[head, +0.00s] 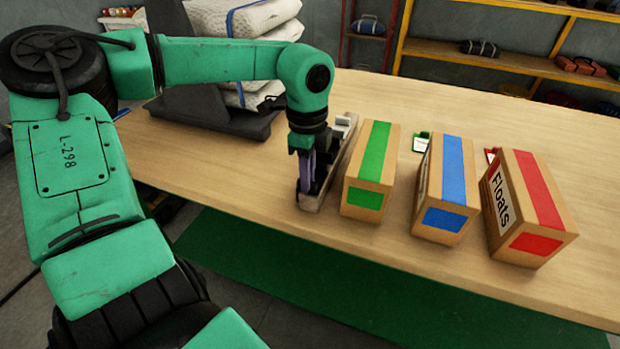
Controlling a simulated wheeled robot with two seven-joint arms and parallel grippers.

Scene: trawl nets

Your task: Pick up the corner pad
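My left gripper (308,188) points down over the near end of a narrow tray (341,160), just left of the box with the green stripe. A purplish-grey piece shows at its fingers, and I cannot tell whether it is part of the gripper or something held. The finger gap is too small and dark to read. I cannot make out a corner pad for sure; the gripper and wrist hide part of the tray. A small light grey block (343,122) sits at the tray's far end. My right gripper is not in view.
On the wooden table (310,240) stand cardboard boxes with green (370,170), blue (447,190) and red (528,207) stripes, the last marked "Floats". White sacks (240,20) are stacked on a dark stand (215,115) behind. The table front is clear.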

